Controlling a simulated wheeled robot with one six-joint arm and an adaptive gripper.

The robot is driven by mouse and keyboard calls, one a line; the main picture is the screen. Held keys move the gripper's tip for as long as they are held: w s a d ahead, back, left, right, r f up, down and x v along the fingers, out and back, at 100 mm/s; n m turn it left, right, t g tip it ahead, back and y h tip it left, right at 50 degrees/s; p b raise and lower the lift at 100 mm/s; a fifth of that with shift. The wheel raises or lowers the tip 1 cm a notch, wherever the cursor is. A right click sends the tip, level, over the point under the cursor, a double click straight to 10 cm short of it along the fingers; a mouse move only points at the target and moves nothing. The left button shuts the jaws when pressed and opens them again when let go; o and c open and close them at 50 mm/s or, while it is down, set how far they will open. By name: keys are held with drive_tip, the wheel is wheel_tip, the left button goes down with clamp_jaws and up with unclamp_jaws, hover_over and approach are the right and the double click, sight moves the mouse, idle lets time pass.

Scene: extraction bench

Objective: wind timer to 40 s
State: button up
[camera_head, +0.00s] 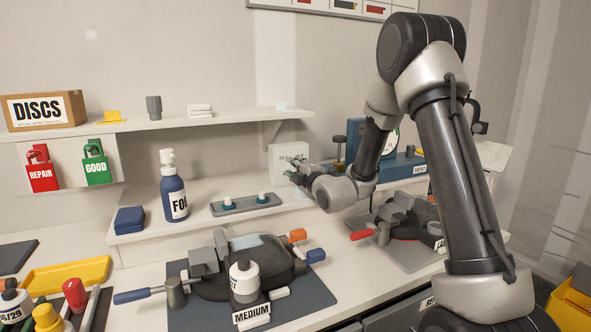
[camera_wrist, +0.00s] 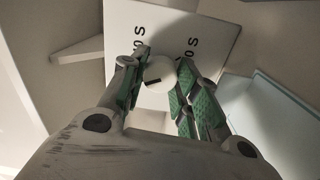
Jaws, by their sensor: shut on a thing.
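The timer is a white box (camera_head: 284,156) standing on the raised ledge under the wall shelf. In the wrist view its pale face (camera_wrist: 203,28) carries dark markings, partly legible as "0 S", seen at a slant. A round white knob (camera_wrist: 160,73) with a dark pointer mark sits in front of that face. My gripper (camera_wrist: 166,76) has its green-padded fingers shut on the knob, one on each side. In the head view my gripper (camera_head: 294,167) reaches the timer's front from the right and hides part of it. The number the pointer stands at cannot be read.
A grey tray (camera_head: 222,209) with two white-topped pieces lies on the ledge left of my gripper. A blue spray bottle (camera_head: 174,190) stands farther left. A blue machine with a dial (camera_head: 357,140) stands behind my arm. The wall shelf (camera_head: 215,121) runs above the timer.

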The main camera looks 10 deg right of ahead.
drive_tip(key=m, duration=1.2)
drive_tip(key=shift+m, duration=0.3)
idle(0.4)
drive_tip(key=o, duration=1)
drive_tip(key=shift+s, duration=0.1)
drive_tip(key=s, duration=0.4)
drive_tip(key=s+d, duration=0.1)
drive_tip(key=s, duration=0.2)
drive_tip(key=s+d, duration=0.1)
drive_tip(key=s, duration=0.3)
drive_tip(key=shift+s+d, duration=0.2)
drive_tip(key=shift+s, duration=0.15)
